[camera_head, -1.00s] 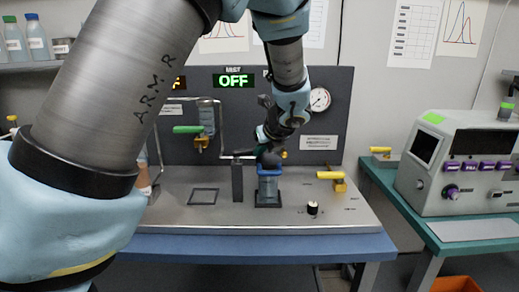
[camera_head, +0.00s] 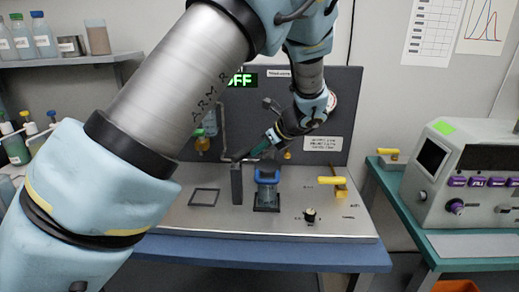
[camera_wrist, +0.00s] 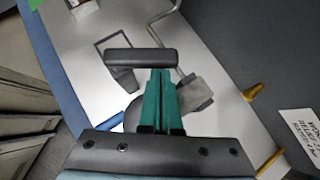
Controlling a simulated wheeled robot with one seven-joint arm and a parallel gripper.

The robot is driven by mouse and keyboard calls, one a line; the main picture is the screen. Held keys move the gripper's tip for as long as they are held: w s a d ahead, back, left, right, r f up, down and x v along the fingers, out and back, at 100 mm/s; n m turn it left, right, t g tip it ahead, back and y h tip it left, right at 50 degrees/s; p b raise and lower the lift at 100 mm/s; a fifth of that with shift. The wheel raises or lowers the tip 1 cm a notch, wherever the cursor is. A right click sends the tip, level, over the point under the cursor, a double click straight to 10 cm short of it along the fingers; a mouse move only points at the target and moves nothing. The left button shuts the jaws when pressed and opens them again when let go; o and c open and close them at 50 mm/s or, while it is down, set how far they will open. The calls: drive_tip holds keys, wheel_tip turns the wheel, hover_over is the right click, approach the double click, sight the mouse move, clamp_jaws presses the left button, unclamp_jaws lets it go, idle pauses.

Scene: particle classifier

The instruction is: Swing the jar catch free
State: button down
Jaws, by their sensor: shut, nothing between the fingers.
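The wrist view shows this bar (camera_wrist: 135,62) close, lying crosswise just beyond my fingertips. My gripper (camera_head: 252,154) reaches down from the right above the jar. Its teal fingers (camera_wrist: 160,74) are shut together, empty, with their tips at or against the bar; contact is unclear. The fingers partly hide what lies beneath them.
A yellow-handled valve (camera_head: 333,181) and a black knob (camera_head: 310,214) are on the deck to the right. A dark panel with a bent pipe (camera_head: 222,122) stands behind. An instrument (camera_head: 465,175) is on the right bench.

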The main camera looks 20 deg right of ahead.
sight(250, 147)
drive_tip(key=shift+w+a+p, duration=0.15)
drive_tip(key=shift+w+p, duration=0.15)
drive_tip(key=shift+w, duration=0.6)
drive_tip(key=shift+w+a+p, duration=0.15)
drive_tip(key=shift+w+p, duration=0.1)
drive_tip(key=shift+w, duration=0.6)
drive_tip(key=shift+w+a, duration=0.1)
drive_tip(key=shift+w, duration=0.05)
